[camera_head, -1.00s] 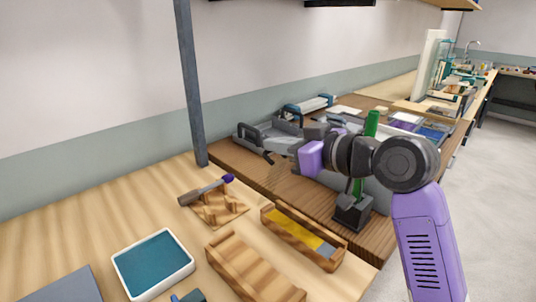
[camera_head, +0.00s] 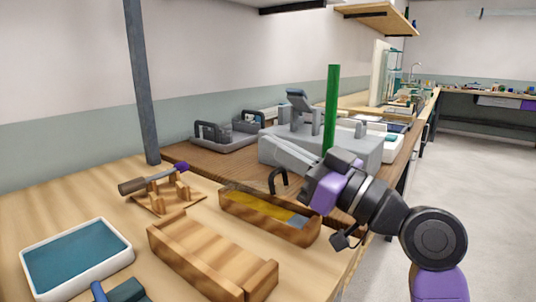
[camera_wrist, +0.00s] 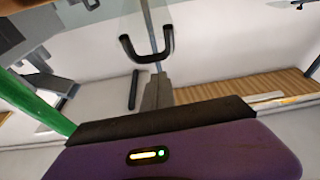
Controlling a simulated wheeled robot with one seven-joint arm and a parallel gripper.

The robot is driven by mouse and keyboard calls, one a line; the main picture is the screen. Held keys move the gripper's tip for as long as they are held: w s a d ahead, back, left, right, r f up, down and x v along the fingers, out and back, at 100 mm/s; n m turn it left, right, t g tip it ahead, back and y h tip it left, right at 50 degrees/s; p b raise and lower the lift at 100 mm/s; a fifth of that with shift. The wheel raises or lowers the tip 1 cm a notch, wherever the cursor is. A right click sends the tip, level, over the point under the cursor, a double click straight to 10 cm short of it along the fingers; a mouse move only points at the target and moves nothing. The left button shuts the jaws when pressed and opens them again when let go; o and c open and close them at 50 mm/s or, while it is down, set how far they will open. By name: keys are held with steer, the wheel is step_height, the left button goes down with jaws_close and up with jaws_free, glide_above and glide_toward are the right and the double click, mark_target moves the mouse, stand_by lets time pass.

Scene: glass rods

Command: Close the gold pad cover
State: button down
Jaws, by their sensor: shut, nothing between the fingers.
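The gold pad (camera_head: 251,206) lies in an open wooden case (camera_head: 288,232) on the bench in the head view, with a grey-blue patch at its right end. I cannot clearly make out its cover; a dark brown strip runs along the case's back edge. In the wrist view the purple housing fills the bottom, and I cannot make out the gold pad or the case.
A second wooden box (camera_head: 218,270) stands in front of the case. A wooden rack (camera_head: 164,204) with a purple-tipped tool and a blue-lined white tray (camera_head: 78,258) are to the left. A grey machine (camera_head: 345,155) and an upright green post (camera_head: 331,108) stand behind my gripper.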

steer(key=shift+s+d+f+b, duration=0.4)
steer(key=shift+d+f+b, duration=0.2)
steer(key=shift+f+b, duration=0.25)
steer(key=shift+r, duration=0.1)
